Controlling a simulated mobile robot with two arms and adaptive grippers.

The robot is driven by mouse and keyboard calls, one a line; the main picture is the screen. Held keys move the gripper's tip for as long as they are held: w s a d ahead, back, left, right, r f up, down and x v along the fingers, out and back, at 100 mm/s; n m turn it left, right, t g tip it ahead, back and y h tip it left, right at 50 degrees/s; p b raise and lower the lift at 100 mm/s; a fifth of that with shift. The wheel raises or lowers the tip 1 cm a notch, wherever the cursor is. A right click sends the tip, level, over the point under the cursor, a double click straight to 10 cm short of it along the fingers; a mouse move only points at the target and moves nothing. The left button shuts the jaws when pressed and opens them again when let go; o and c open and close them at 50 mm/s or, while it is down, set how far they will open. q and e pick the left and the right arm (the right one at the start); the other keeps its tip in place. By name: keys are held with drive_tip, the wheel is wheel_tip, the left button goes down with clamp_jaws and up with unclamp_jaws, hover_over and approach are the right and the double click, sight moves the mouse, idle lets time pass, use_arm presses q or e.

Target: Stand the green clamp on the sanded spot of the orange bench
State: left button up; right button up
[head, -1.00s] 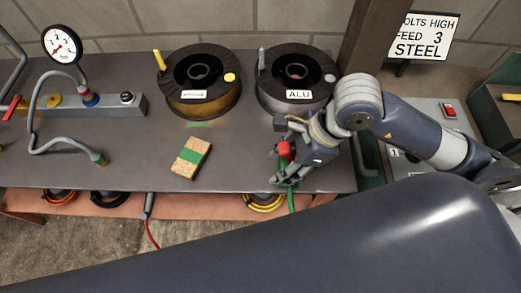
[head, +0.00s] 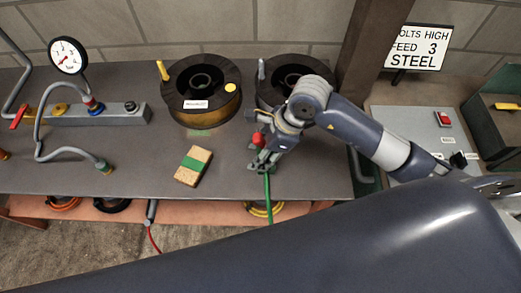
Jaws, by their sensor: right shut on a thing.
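My right gripper (head: 260,167) is shut over the right part of the grey bench top (head: 225,165), in front of the right-hand spool. A red part (head: 258,140) shows at its jaws, and a thin green length (head: 268,198) hangs down past the bench's front edge. These look like parts of the green clamp, but the fingers hide most of it. An orange surface (head: 190,209) shows low under the bench's front edge. I cannot make out a sanded spot on it. My left gripper is not in view.
A cork block with a green band (head: 194,166) lies left of my gripper. Two wire spools (head: 202,92) (head: 292,79) stand behind. A gauge and pipe manifold (head: 100,115) fill the left. A sign (head: 418,47) stands at the back right. Cable coils (head: 112,204) sit below the edge.

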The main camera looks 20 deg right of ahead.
drive_tip(key=o, duration=1.4)
drive_tip(key=shift+f, duration=0.1)
drive_tip(key=shift+o, duration=0.2)
drive_tip(key=shift+r, duration=0.3)
drive_tip(key=b+v, duration=0.1)
drive_tip(key=v, duration=1)
drive_tip(key=shift+d+r, duration=0.3)
drive_tip(key=shift+s+f, duration=0.1)
drive_tip(key=shift+s, duration=0.1)
